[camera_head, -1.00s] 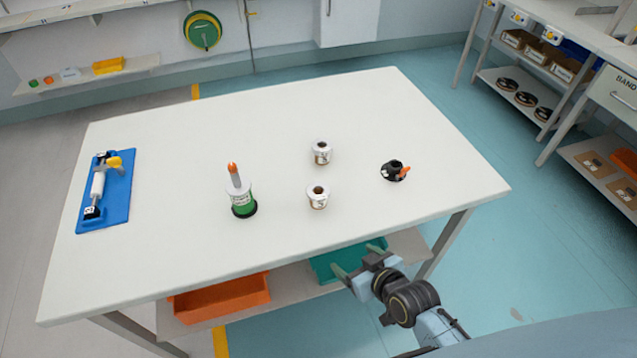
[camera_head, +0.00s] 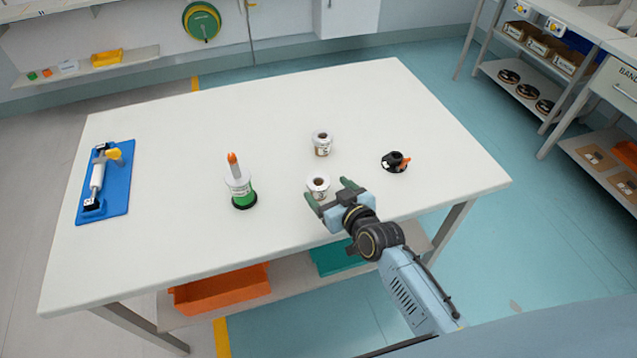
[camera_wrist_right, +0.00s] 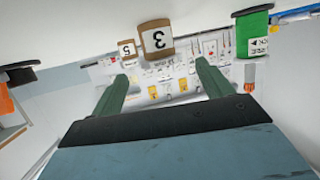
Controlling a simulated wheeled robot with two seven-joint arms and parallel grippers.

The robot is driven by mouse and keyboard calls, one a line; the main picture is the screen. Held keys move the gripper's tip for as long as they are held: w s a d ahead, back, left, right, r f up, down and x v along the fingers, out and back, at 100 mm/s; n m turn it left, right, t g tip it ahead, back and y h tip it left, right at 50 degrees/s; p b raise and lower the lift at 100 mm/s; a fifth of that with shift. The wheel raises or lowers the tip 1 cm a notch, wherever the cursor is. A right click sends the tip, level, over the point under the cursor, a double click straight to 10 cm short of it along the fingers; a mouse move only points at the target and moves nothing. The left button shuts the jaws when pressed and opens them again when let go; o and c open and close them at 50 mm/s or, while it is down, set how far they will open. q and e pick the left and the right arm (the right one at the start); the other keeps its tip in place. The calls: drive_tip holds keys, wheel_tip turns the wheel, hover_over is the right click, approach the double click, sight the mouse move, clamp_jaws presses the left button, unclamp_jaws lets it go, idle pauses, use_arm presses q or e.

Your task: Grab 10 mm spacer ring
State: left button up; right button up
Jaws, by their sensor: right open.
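I cannot make out a ring marked 10 mm. A small white-topped roll (camera_head: 317,184) stands near the middle of the table, and a second one (camera_head: 322,144) stands behind it. In the right wrist view, the nearer roll (camera_wrist_right: 156,40) bears a 3 and the farther roll (camera_wrist_right: 127,49) a 5. My right gripper (camera_head: 329,194) is open and empty at the nearer roll's front side. In the right wrist view, its fingers (camera_wrist_right: 161,72) point towards the rolls, apart from them. My left gripper is out of view.
A blue fixture board (camera_head: 117,190) lies at the left end. Orange (camera_head: 222,292) and teal (camera_head: 335,260) bins are on the shelf below. The back of the table is clear.

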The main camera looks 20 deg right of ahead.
sight(322, 187)
drive_tip(key=x, duration=0.4)
drive_tip(key=shift+s+a+f+b, duration=0.1)
drive_tip(key=shift+f+b, duration=0.05)
drive_tip(key=shift+b, duration=0.2)
drive_tip(key=c, duration=1.1)
